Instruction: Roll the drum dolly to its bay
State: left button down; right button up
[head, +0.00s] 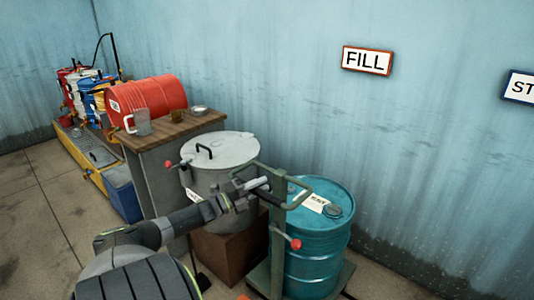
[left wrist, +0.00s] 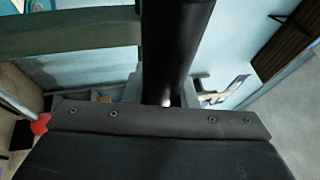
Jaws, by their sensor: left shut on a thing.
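The teal drum (head: 312,262) stands upright on the green drum dolly (head: 278,235), close to the wall. A white label lies on the drum's top. The dolly's looped handle (head: 303,198) rises at the drum's left side. My left gripper (head: 260,187) is shut on the handle's dark grip. In the left wrist view the dark grip (left wrist: 172,45) runs up between my fingers, with a green dolly bar (left wrist: 70,38) at the left. The dolly's wheels are hidden. No marked floor bay can be made out. My right gripper is not in view.
A grey lidded pot (head: 222,150) on a brown block (head: 232,254) stands just left of the dolly. Behind are a wooden-topped cabinet (head: 172,130) and a red drum (head: 150,97). A FILL sign (head: 367,60) and a partly cut sign (head: 520,87) hang on the wall.

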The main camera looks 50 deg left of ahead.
pick_arm(q)
jog(key=shift+s+a+f, duration=0.1)
jog(key=shift+s+f, duration=0.1)
jog(key=shift+f, duration=0.1)
jog(key=c, duration=1.6)
grip_release()
jog(key=o, duration=0.4)
jog(key=shift+s+a+r, duration=0.1)
jog(key=shift+s, duration=0.1)
jog(key=shift+o, duration=0.2)
jog(key=shift+r, duration=0.1)
jog(key=shift+w, duration=0.15)
jog(key=v, duration=1.7)
jog(key=shift+s+b, duration=0.3)
jog(key=shift+b, duration=0.15)
jog(key=shift+c, duration=0.4)
